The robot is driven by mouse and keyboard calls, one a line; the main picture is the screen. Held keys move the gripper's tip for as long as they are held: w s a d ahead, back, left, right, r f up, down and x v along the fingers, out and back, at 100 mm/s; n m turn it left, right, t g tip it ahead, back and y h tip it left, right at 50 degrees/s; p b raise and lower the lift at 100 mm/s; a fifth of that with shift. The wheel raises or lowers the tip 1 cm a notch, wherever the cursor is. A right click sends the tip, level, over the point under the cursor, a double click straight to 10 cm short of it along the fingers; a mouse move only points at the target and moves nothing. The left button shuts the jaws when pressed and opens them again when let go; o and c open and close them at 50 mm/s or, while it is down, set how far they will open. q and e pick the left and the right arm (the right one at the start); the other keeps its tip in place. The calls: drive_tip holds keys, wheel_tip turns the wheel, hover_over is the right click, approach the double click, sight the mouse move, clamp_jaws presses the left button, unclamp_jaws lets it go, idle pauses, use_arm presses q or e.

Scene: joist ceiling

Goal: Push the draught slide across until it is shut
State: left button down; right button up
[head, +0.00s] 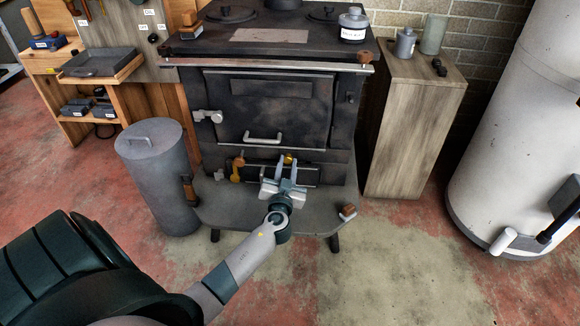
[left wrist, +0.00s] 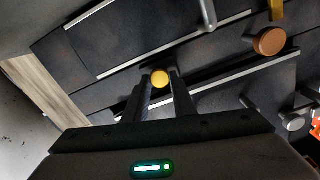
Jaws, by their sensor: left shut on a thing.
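The black stove (head: 262,100) stands in the middle of the head view. Low on its front, under the door, is the draught slide's small brass knob (head: 289,159). My left gripper (head: 286,168) is at this knob, its two fingers on either side. In the left wrist view the round yellow knob (left wrist: 160,78) sits between the tips of my left gripper (left wrist: 160,88), which is shut on it. The slide's dark plate is partly hidden by the gripper, and I cannot tell how far across it stands. My right gripper is not in view.
A copper-coloured knob (head: 238,162) is left of the gripper; it also shows in the left wrist view (left wrist: 270,41). The door handle (head: 263,138) is just above. A lidded grey bin (head: 155,180) stands left, a wooden cabinet (head: 412,130) and white tank (head: 515,150) right.

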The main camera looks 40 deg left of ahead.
use_arm(q)
drive_tip(key=c, duration=1.5)
unclamp_jaws()
drive_tip(key=shift+s+a, duration=0.15)
drive_tip(key=shift+a, duration=0.05)
drive_tip(key=shift+o, duration=0.2)
drive_tip(key=shift+s+d, duration=0.1)
drive_tip(key=shift+s+d, duration=0.35)
drive_tip(key=shift+s, duration=0.1)
drive_tip(key=v, duration=1.6)
drive_tip(key=shift+f, duration=0.1)
